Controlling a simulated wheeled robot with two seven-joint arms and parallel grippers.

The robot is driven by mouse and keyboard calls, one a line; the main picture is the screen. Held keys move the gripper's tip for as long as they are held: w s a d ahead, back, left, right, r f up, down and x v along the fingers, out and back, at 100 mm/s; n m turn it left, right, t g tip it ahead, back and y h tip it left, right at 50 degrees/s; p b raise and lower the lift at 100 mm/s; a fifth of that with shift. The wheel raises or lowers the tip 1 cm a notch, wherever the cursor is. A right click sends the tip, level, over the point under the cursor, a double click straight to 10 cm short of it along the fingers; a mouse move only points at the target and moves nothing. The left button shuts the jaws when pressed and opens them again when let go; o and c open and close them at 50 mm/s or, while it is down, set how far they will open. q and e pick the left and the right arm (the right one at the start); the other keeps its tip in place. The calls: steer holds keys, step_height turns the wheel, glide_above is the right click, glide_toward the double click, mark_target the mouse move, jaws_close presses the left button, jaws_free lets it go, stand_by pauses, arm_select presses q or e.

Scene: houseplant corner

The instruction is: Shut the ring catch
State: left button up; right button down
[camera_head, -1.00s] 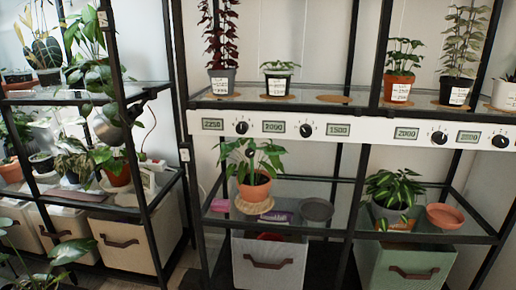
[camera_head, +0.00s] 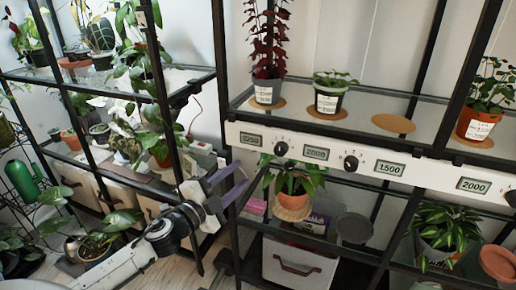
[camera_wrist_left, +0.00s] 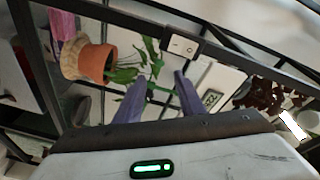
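My left gripper (camera_head: 241,178) reaches in from the lower left in the head view, in front of the dark post between the two shelf racks. Its two purple fingers are apart with nothing between them; they also show in the left wrist view (camera_wrist_left: 160,80). Just beyond the fingertips in the wrist view is a small white fitting (camera_wrist_left: 182,45) with a dark mark, on a black post. I cannot tell whether it is the ring catch or whether a ring shows on it. No ring catch is clear in the head view. My right gripper is not in view.
A plant in a terracotta pot (camera_head: 293,187) stands on the lower shelf right of the gripper, also in the wrist view (camera_wrist_left: 90,62). A white strip with displays and knobs (camera_head: 334,163) runs above. A white bin (camera_head: 300,264) stands below. Plants fill the left rack.

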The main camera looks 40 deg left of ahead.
mark_target(262, 157)
arm_select(q)
steer(key=w, duration=1)
steer(key=shift+b, duration=0.4)
jaws_close()
